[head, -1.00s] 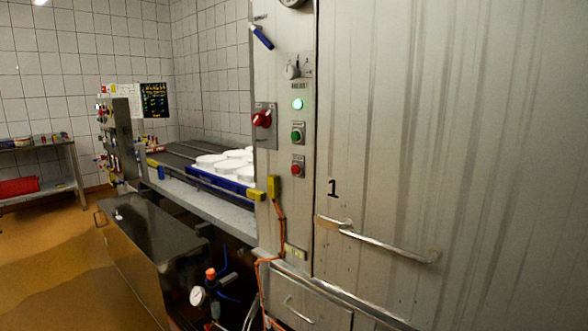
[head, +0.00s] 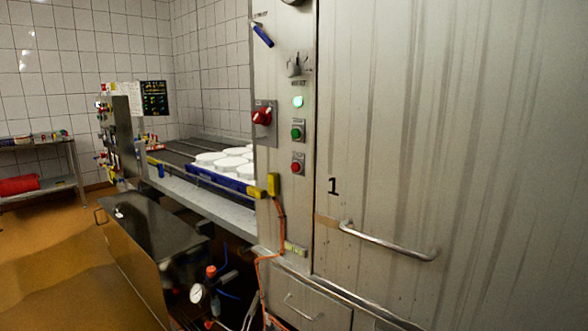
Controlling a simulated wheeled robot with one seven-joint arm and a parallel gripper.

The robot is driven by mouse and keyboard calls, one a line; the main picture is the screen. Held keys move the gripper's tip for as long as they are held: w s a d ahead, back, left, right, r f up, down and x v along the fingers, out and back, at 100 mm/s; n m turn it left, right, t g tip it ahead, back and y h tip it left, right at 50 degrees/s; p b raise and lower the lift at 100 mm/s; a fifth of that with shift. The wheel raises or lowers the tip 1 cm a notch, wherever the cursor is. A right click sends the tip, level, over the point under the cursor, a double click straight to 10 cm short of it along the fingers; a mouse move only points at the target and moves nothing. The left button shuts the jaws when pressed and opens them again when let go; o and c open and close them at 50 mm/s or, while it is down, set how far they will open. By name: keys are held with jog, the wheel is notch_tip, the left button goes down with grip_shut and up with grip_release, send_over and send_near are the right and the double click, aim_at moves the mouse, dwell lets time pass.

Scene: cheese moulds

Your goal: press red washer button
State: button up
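In the head view, a red push button (head: 296,167) sits lowest in a column of controls on the narrow metal panel (head: 281,215) of the washer, left of its large door. A green button (head: 296,134) is just above it, and a lit pale-green lamp (head: 298,102) is above that. A larger red rotary switch (head: 262,116) is to the left. My gripper is not in view, and nothing covers the red button.
The big metal door (head: 450,130) with a bar handle (head: 388,241) fills the right side. A conveyor with white moulds (head: 222,158) in a blue tray runs off to the left. A steel tank (head: 140,240) stands below it. Open floor (head: 50,260) lies at far left.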

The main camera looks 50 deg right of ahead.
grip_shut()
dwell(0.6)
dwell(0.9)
